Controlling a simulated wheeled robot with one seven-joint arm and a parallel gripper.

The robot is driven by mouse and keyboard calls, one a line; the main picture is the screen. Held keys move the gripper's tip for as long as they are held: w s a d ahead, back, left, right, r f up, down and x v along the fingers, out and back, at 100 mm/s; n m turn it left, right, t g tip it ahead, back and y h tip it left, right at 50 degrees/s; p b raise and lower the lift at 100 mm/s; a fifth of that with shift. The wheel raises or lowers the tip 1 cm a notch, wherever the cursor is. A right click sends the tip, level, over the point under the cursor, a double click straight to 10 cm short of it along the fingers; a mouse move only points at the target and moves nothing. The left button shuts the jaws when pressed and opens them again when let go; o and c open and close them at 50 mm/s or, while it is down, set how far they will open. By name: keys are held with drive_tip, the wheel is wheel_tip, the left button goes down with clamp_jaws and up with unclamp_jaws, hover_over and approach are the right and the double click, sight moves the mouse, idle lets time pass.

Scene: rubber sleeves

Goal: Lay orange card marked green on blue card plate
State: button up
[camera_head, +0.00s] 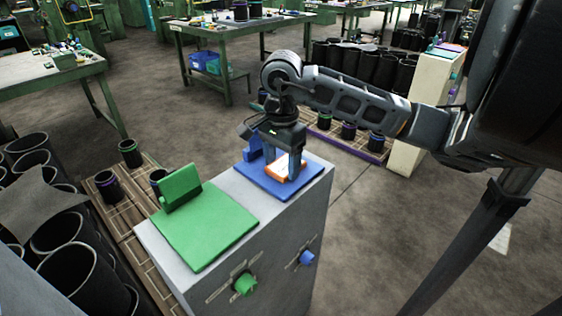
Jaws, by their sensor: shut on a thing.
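My gripper (284,166) points down over the blue card plate (308,174) and is shut on the orange card (281,173). The card shows an orange edge and a pale face between the fingers. No green mark on it can be made out. The card is low over the plate; I cannot tell whether it touches it. The blue plate lies on the right part of the grey cabinet top, with a blue upright piece (255,147) at its back left, partly behind the gripper.
A green plate (205,228) with a green upright block (180,189) lies left on the same cabinet (240,192). Green and blue knobs are on the cabinet front. Black sleeves (68,262) stand at left.

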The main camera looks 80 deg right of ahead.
sight(281, 167)
drive_tip(key=o, duration=1.1)
drive_tip(key=shift+c, duration=0.2)
drive_tip(key=shift+r+p, duration=0.1)
drive_tip(key=shift+p, duration=0.2)
drive_tip(key=shift+r, duration=0.2)
wheel_tip(281, 167, up, 12)
drive_tip(key=shift+f+b, duration=0.15)
drive_tip(key=shift+b, duration=0.2)
